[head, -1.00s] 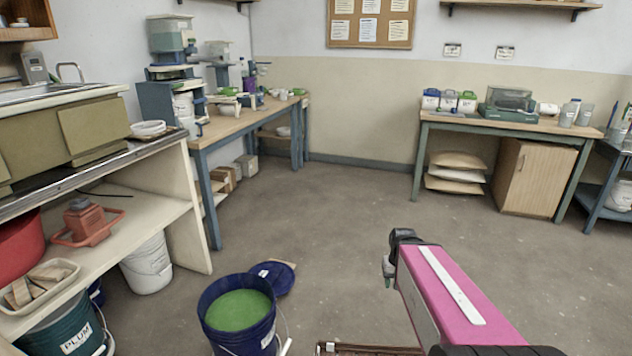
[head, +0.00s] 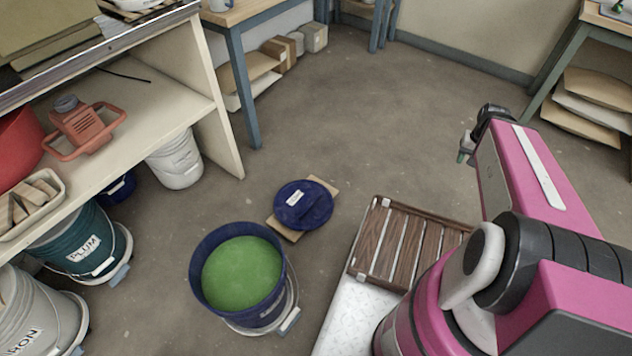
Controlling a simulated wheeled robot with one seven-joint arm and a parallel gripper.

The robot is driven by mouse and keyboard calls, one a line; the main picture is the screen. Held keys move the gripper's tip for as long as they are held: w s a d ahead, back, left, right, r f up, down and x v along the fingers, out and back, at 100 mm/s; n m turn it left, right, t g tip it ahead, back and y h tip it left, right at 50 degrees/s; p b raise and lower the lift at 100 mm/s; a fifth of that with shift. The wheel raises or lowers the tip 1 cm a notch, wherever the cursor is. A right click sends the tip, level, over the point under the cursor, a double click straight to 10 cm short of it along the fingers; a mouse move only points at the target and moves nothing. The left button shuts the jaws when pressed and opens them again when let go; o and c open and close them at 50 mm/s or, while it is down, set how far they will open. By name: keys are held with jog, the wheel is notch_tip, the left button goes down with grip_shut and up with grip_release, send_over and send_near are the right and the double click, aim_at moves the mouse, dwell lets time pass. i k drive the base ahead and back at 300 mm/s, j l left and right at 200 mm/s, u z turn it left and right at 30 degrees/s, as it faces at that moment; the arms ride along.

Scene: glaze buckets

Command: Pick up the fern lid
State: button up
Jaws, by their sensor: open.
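A round dark-blue lid (head: 303,206) lies flat on a tan board on the floor, near the middle of the head view.
A slatted wooden rack (head: 408,243) sits right of the bucket, by my base. Shelving (head: 150,120) at left holds a red-orange tool (head: 85,125), with a PLUM bucket (head: 82,250) and a white bucket (head: 176,160) below. The floor behind the lid is clear.

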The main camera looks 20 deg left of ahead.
aim_at(300, 204)
jog(key=i, duration=1.85)
jog(key=i+l+u, duration=0.1)
jog(key=i+u, duration=0.35)
jog(key=i+l+u, duration=0.25)
jog(key=i+u, duration=0.25)
jog(key=u, duration=3.35)
